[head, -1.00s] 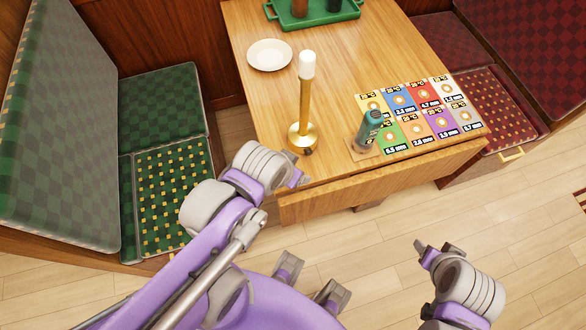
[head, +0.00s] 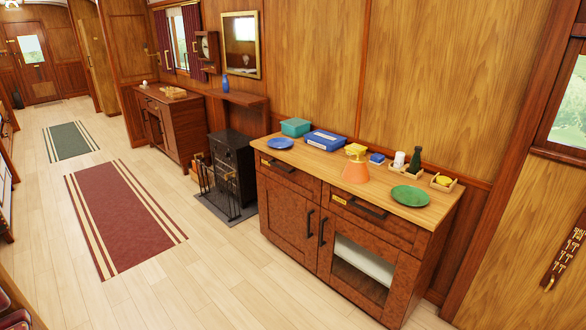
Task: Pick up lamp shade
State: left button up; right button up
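An orange lamp shade (head: 355,172), a cone that widens downward, stands on the wooden top of a sideboard (head: 334,176). It is near the front edge, about the middle of the top. Something yellow shows just above and behind it. Neither of my grippers is in view.
Around the shade are a blue plate (head: 280,143), a blue box (head: 325,140), a teal box (head: 295,127), a green plate (head: 410,196) and a dark bottle (head: 415,159). A black stove (head: 232,160) stands left of the sideboard. The floor in front is clear, with a red rug (head: 120,215).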

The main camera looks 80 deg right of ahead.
aim_at(356, 170)
jog(key=z, duration=0.4)
jog(key=l+z, duration=0.15)
jog(key=z, duration=0.6)
jog(key=l+z, duration=0.1)
jog(key=z, duration=0.3)
jog(key=i+z, duration=0.1)
jog(key=z, duration=1.55)
jog(key=i+l+u, duration=0.15)
jog(key=i, duration=0.35)
jog(key=i+l+u, duration=0.2)
jog(key=i, duration=0.25)
jog(key=l, duration=0.1)
